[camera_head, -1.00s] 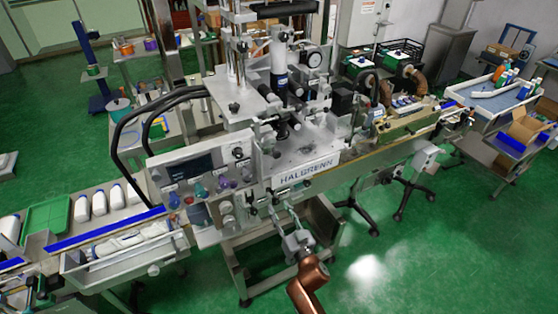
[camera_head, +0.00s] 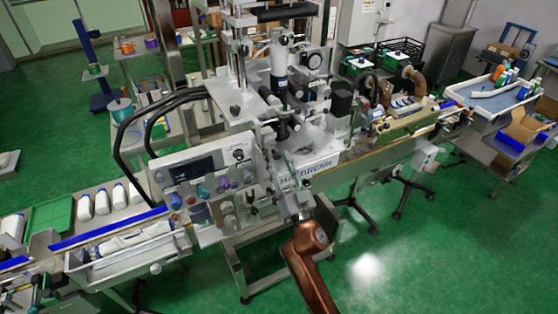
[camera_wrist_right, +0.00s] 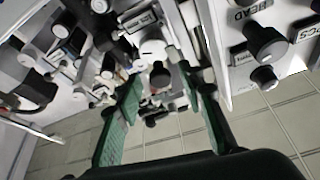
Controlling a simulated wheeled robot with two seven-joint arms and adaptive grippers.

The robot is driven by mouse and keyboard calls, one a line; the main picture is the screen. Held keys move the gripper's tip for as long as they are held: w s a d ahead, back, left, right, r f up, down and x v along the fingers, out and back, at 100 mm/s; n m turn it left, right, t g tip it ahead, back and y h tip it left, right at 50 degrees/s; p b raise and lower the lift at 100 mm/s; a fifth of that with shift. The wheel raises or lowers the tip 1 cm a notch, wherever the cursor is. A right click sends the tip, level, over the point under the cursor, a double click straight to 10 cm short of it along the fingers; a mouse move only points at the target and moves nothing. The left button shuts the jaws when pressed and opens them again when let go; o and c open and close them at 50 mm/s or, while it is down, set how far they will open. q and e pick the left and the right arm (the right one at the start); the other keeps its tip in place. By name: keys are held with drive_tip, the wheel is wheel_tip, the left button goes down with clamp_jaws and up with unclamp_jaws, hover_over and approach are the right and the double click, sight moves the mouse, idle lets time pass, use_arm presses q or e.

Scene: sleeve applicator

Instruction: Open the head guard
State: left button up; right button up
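The labelling machine (camera_head: 310,165) stands in the middle of the head view, with its head of columns, cylinders and a gauge above the nameplate. I cannot clearly pick out the head guard. A dark horizontal bar (camera_head: 288,12) crosses the top of the head. My right gripper (camera_head: 282,168) is in front of the machine, overlapping the nameplate. In the right wrist view its green-padded fingers (camera_wrist_right: 165,108) are apart with nothing held. A dark round knob (camera_wrist_right: 161,76) shows beyond and between them; I cannot tell its distance. My left gripper is not in view.
The control panel (camera_head: 205,180) with coloured knobs is left of my right gripper. A panel with black knobs and a "HEAD" label (camera_wrist_right: 250,12) is close on the right in the wrist view. Green floor (camera_head: 420,255) is clear at lower right.

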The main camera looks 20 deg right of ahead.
drive_tip(key=shift+w, duration=0.1)
drive_tip(key=shift+c, duration=0.4)
clamp_jaws()
idle(0.3)
